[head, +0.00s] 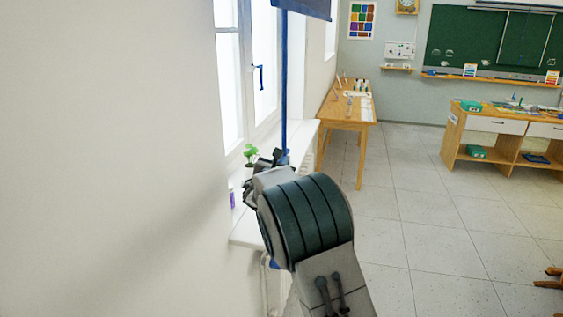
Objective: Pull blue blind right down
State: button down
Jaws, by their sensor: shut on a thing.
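The blue blind (305,8) shows only as a dark blue strip at the top edge of the head view, in front of the window. The rest of it is cut off by the frame. A thin blue pull (284,85) hangs straight down from it. My gripper (281,157) is at the lower visible part of this pull, above the window sill, and is shut on it. My own wrist and forearm hide most of the jaws and part of the sill.
The bright window (264,60) has a blue handle (261,77). The white sill (243,232) holds a small green plant (251,152) and a purple item (231,198) near my arm. A wooden table (345,110) stands beyond; open tiled floor lies right.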

notch_tip(320, 180, down, 23)
jog(key=b, duration=2.2)
jog(key=shift+d, duration=0.15)
jog(key=shift+r, duration=0.1)
jog(key=c, duration=1.4)
grip_release()
jog(key=b+v, duration=0.1)
jog(key=v, duration=1.3)
jog(key=shift+c, duration=0.4)
